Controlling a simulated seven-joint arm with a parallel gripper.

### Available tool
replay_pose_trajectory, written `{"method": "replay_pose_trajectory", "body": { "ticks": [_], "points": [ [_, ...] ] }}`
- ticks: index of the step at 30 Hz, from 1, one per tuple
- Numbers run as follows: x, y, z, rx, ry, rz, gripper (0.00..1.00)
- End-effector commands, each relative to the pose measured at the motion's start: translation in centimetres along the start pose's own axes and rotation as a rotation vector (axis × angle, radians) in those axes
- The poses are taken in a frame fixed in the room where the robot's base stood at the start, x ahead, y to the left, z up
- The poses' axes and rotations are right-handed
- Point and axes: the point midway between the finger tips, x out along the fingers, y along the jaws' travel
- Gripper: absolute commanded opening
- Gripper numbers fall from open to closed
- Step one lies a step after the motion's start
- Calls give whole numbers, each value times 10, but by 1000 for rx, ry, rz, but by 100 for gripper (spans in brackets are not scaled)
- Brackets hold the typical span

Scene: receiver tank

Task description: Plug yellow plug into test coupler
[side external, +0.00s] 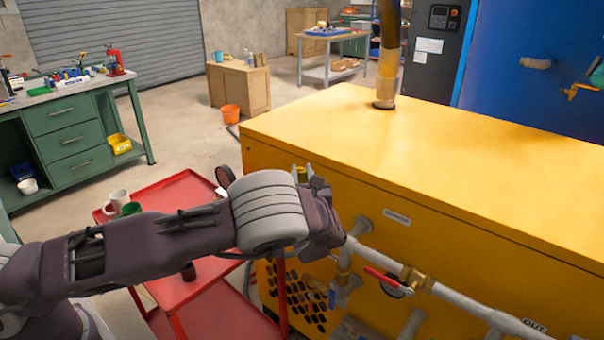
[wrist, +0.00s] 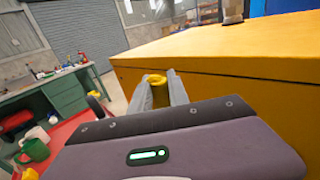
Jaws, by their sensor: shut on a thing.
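My gripper (wrist: 160,94) is shut on the yellow plug (wrist: 156,80), whose rounded top shows between the two grey fingers in the wrist view. In the side external view my gripper (side external: 303,174) is at the near left corner of the yellow machine cabinet, and the plug (side external: 300,172) shows as a small yellow bit between the fingers. The plug is held above the red cart's level, close to the cabinet's side. I cannot make out the test coupler for certain in either view; my arm and gripper hide part of the pipework.
The yellow cabinet (side external: 400,150) fills the right side. Grey pipes with a red-handled valve (side external: 385,280) run along its front. A red cart (side external: 180,192) with mugs (side external: 118,202) stands at left. A green workbench (side external: 75,130) is behind it.

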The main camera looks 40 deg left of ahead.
Motion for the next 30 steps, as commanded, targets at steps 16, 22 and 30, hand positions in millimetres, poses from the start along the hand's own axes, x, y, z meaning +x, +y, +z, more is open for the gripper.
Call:
{"method": "replay_pose_trajectory", "body": {
  "ticks": [16,22,30],
  "points": [
    [0,0,-2,1,0,0,0],
    [0,0,-8,1,-1,0,0],
    [0,0,-11,0,-1,0,0]
  ]
}}
